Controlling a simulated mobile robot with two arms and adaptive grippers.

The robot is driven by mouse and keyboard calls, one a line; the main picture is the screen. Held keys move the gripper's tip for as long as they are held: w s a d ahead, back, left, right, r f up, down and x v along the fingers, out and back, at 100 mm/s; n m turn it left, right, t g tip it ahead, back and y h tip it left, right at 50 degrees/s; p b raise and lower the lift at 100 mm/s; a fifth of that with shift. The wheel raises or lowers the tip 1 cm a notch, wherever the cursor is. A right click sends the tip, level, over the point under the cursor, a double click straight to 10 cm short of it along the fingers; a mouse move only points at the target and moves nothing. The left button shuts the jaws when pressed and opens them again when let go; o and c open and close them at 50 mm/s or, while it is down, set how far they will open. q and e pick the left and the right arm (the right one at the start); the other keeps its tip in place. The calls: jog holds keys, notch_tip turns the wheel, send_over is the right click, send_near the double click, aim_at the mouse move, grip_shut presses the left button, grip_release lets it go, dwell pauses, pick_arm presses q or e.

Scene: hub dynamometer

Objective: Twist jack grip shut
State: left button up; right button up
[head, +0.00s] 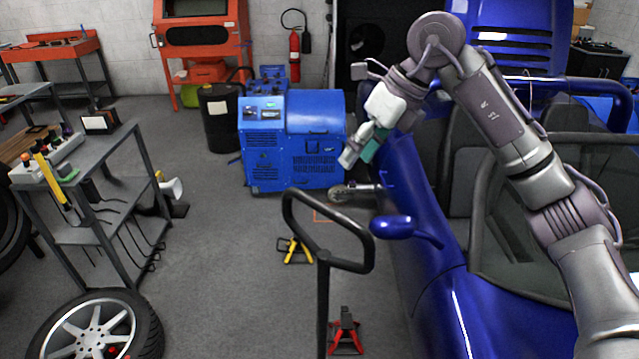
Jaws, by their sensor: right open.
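A black looped handle (287,222) on an upright black post (323,300) stands in the lower middle of the head view; I take it as the jack grip. The jack's body is out of frame, and how far the grip is turned cannot be told. My right gripper (358,156) is up and beyond the handle, near the blue car's rear side. Its jaws are open and hold nothing that I can see. It is clear of the handle. My left gripper is not in view.
The blue car (432,283) fills the right side. A blue dynamometer unit (270,150) stands behind the handle. A yellow stand (294,250) and a red jack stand (345,333) are on the floor. A shelf cart (88,222) and a wheel (98,330) stand left.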

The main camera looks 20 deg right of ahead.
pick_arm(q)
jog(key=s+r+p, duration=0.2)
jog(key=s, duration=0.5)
pick_arm(e)
jog(key=p, duration=0.2)
send_near(329, 207)
jog(key=x, duration=0.8)
jog(key=shift+w+f+p, duration=0.1)
jog(key=shift+f+p, duration=0.05)
jog(key=shift+p, duration=0.15)
jog(key=shift+a+f, duration=0.15)
jog(key=shift+f, duration=0.25)
jog(key=shift+c, duration=0.4)
jog(key=c, duration=0.8)
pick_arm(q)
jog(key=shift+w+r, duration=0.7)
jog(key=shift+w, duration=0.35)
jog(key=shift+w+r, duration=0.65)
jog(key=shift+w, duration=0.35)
pick_arm(e)
grip_shut()
